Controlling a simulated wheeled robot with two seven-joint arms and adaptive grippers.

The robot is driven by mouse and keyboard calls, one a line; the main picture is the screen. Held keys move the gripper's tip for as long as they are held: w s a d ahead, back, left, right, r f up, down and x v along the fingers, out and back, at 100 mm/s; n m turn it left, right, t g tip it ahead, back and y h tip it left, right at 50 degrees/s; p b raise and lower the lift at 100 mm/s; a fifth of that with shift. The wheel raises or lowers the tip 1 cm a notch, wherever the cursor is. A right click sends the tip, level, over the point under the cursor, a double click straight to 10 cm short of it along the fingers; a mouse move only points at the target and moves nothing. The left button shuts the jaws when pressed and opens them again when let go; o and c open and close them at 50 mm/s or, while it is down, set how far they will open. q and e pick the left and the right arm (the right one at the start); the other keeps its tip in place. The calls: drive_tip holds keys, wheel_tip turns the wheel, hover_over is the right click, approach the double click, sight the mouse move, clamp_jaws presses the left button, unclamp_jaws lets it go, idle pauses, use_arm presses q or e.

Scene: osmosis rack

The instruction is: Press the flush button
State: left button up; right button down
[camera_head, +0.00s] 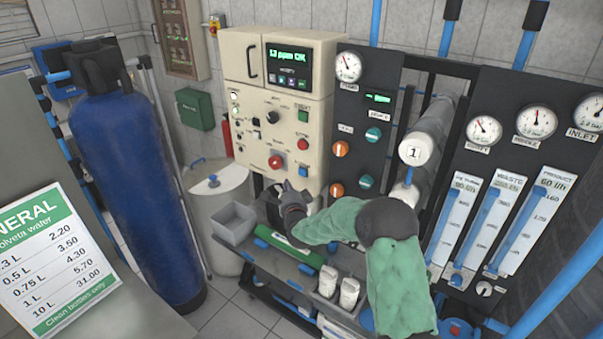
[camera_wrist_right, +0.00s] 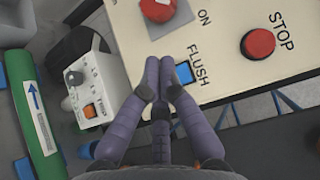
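The flush button is a small blue square (camera_wrist_right: 184,73) with a FLUSH label beside it on the cream control panel. In the head view the small blue button (camera_head: 303,171) shows below the round red stop button (camera_head: 303,143). My right gripper (camera_wrist_right: 160,63) has its purple fingers together and empty. In the wrist view its tips lie just left of the blue button; I cannot tell whether they touch the panel. In the head view the right gripper (camera_head: 284,198) is at the panel's lower edge. My left gripper is not in view.
A red knob on a grey plate (camera_wrist_right: 158,8) and the red stop button (camera_wrist_right: 257,43) are close by. A white dosing unit (camera_wrist_right: 90,90) and a green tube (camera_wrist_right: 35,115) lie left of the fingers. A grey bin (camera_head: 234,223) stands on the shelf.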

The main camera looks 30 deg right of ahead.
sight(299, 177)
drive_tip(key=d, duration=0.1)
drive_tip(key=w+d+b, duration=0.1)
drive_tip(key=d, duration=0.1)
drive_tip(key=w+d, duration=0.1)
drive_tip(key=d, duration=0.1)
idle(0.3)
drive_tip(key=shift+d+b, duration=0.1)
drive_tip(key=shift+b, duration=0.25)
idle(0.9)
drive_tip(key=shift+w+d+b, duration=0.2)
drive_tip(key=shift+d+b, duration=0.15)
drive_tip(key=shift+b, duration=0.25)
